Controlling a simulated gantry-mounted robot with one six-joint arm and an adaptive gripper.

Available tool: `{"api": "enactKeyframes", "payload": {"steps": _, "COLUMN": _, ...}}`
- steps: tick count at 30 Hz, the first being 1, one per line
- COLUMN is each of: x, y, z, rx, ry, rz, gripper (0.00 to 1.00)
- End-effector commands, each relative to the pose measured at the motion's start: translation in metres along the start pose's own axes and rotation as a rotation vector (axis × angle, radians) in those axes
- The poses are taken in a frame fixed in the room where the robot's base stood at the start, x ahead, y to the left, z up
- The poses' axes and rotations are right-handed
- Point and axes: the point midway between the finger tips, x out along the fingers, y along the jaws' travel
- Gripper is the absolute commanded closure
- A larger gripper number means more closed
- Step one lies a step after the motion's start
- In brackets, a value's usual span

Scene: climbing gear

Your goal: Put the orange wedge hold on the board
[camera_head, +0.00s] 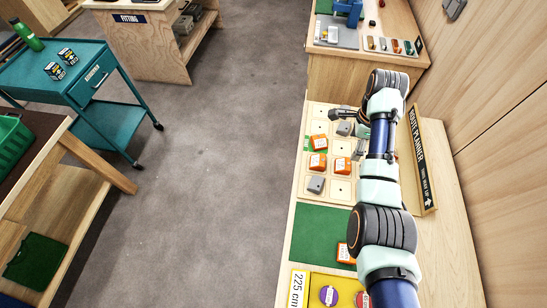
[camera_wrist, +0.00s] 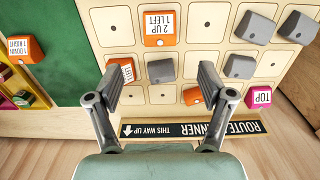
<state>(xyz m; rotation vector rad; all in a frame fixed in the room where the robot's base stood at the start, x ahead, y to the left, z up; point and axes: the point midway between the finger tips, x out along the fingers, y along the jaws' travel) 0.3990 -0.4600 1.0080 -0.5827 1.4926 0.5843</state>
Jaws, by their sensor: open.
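An orange wedge-shaped hold (camera_head: 345,253) with a white label lies on the green mat (camera_head: 318,228), partly hidden by my arm. It shows at the left of the wrist view (camera_wrist: 22,47), labelled "1 DOWN 1 RIGHT". The pale board (camera_head: 313,192) beyond the mat has a grid of squares bearing grey and orange holds. In the wrist view, one orange hold (camera_wrist: 160,27) reads "2 UP 1 LEFT"; another (camera_wrist: 127,70) is partly behind my left finger. My gripper (camera_wrist: 157,82) is open and empty above the board, away from the mat.
A "Route Planner" sign (camera_head: 418,160) stands along the board's right side. A pink "TOP" hold (camera_wrist: 258,97) sits at its edge. A yellow tray (camera_head: 315,285) with coloured holds lies nearer than the mat. A teal cart (camera_head: 85,85) stands across open floor.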

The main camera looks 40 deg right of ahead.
Motion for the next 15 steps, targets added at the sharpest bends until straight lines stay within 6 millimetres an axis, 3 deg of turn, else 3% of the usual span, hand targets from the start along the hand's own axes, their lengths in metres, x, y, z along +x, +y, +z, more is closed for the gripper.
{"api": "enactKeyframes", "payload": {"steps": 5, "x": 0.0, "y": 0.0, "z": 0.001, "rx": -0.005, "ry": 0.0, "rz": -0.002, "gripper": 0.2}}
{"api": "enactKeyframes", "payload": {"steps": 8, "x": 0.004, "y": -0.001, "z": 0.026, "rx": -0.106, "ry": 0.002, "rz": -0.047, "gripper": 0.2}}
{"api": "enactKeyframes", "payload": {"steps": 11, "x": 0.009, "y": 0.005, "z": 0.092, "rx": -0.392, "ry": 0.013, "rz": -0.179, "gripper": 0.2}}
{"api": "enactKeyframes", "payload": {"steps": 14, "x": 0.005, "y": 0.036, "z": 0.182, "rx": -0.814, "ry": 0.052, "rz": -0.383, "gripper": 0.2}}
{"api": "enactKeyframes", "payload": {"steps": 15, "x": -0.002, "y": 0.057, "z": 0.216, "rx": -0.988, "ry": 0.077, "rz": -0.474, "gripper": 0.2}}
